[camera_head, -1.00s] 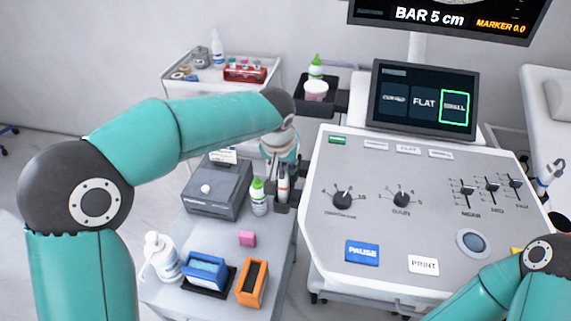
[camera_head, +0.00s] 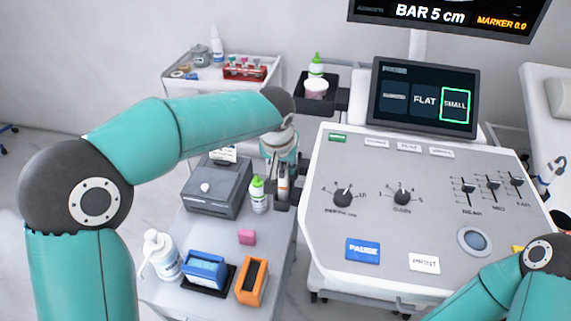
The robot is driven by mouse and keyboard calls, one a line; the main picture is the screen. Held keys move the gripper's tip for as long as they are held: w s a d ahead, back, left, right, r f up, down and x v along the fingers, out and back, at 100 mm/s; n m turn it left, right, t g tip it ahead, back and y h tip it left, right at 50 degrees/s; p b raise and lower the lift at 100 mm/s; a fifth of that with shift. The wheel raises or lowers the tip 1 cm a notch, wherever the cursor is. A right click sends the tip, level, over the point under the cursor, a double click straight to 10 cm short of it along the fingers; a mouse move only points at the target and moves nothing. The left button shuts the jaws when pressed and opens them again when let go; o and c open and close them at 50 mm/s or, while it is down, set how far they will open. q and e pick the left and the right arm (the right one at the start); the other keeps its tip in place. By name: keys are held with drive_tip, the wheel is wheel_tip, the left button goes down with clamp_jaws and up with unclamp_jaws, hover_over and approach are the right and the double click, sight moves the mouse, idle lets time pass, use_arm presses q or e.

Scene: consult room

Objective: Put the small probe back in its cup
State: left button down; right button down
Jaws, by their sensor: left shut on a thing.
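My left gripper (camera_head: 283,196) points down at the left side of the console, just right of the green-capped bottle. It is shut on a slim pale thing with an orange-brown part, which seems to be the small probe (camera_head: 283,183); the fingers hide much of it. Dark holder parts show around and below the fingertips, and I cannot tell whether the probe's lower end is inside a cup. My right arm enters at the lower right; its gripper is out of view. The console screen (camera_head: 423,98) has the SMALL tile outlined in green.
The console panel (camera_head: 330,240) stands close right of the gripper. Another probe (camera_head: 550,173) stands far right.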

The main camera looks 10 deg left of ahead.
idle(0.4)
use_arm(q)
drive_tip(key=c, duration=0.9)
unclamp_jaws()
drive_tip(key=shift+f, duration=0.1)
